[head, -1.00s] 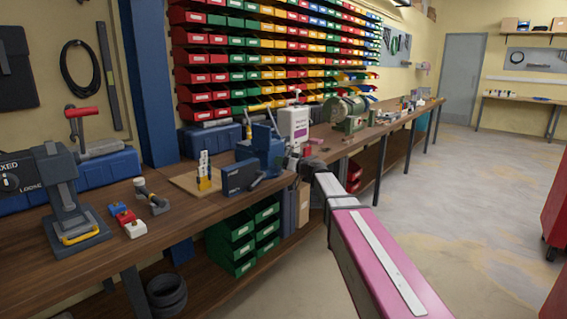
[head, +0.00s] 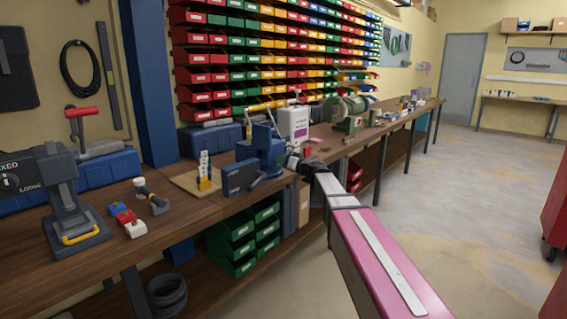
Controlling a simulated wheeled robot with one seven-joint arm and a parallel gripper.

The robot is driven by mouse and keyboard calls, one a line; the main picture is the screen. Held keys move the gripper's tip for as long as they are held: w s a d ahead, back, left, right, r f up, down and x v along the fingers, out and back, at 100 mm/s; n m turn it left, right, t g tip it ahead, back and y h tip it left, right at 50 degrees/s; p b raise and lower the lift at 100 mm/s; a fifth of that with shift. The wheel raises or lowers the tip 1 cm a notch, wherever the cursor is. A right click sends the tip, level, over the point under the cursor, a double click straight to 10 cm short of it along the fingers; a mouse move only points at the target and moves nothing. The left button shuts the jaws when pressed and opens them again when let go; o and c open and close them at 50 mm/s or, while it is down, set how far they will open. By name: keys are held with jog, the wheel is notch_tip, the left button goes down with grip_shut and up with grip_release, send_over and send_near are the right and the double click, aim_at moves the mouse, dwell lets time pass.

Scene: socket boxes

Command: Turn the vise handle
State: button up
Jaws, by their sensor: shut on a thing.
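The blue vise (head: 262,148) stands near the front edge of the wooden workbench (head: 205,208), with a flat dark blue block (head: 238,178) at its left. A dark bar at the vise's lower front, the vise handle (head: 268,178), slants up to the right. My gripper (head: 293,161) is at the right front of the vise, at the end of my pink arm. It is shut on the vise handle, though its fingertips and the held part are small, dark and partly hidden.
A white bottle-like container (head: 295,124) and a green bench grinder (head: 347,113) stand behind the vise. A wooden board with a yellow-and-white tool (head: 204,172) lies at left. Green drawers (head: 240,242) sit below the bench.

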jog(key=m, duration=0.4)
jog(key=shift+m, duration=0.3)
jog(key=m, duration=0.9)
jog(key=shift+d+f, duration=0.1)
jog(key=m, duration=0.4)
jog(key=shift+m, duration=0.3)
jog(key=m, duration=0.4)
jog(key=shift+f, duration=0.1)
jog(key=m, duration=0.5)
jog(key=shift+s, duration=0.1)
jog(key=m, duration=0.4)
jog(key=shift+m, duration=2.2)
jog(key=shift+m, duration=0.5)
